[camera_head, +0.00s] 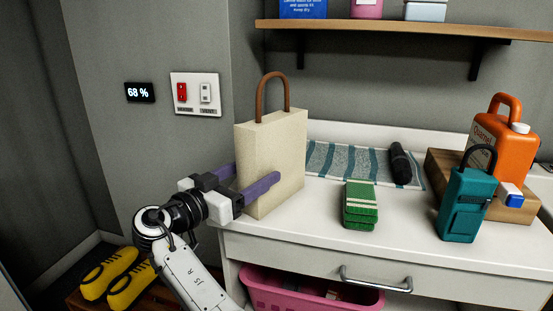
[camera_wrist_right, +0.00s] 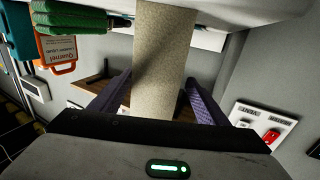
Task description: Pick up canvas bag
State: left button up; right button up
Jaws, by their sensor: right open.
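The canvas bag (camera_head: 283,150) is cream-coloured and boxy with a brown loop handle (camera_head: 272,88). It stands upright at the left end of the white counter. My right gripper (camera_head: 250,180) is at the bag's lower part, with one purple finger in front of its face and the other at its left side. In the right wrist view the bag (camera_wrist_right: 162,60) stands between the two spread fingers (camera_wrist_right: 158,98). The jaws are open, and I cannot tell whether either finger touches the bag. My left gripper does not show.
A green bundle (camera_head: 361,205), a teal bag-like item (camera_head: 466,205) and an orange jug (camera_head: 503,138) stand to the right. A striped towel (camera_head: 340,163) with a dark roller (camera_head: 400,165) lies behind. A shelf (camera_head: 400,28) hangs above. A pink basket (camera_head: 270,287) sits below.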

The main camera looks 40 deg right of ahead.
jog(key=x, duration=0.4)
jog(key=p+x, duration=0.1)
jog(key=x, duration=0.1)
jog(key=shift+s+d+f, duration=0.25)
jog(key=shift+s+d, duration=0.05)
jog(key=shift+d, duration=0.05)
jog(key=shift+r, duration=0.1)
jog(key=c, duration=1.5)
notch_tip(320, 180, up, 18)
send_over(272, 117)
jog(key=shift+s, duration=0.1)
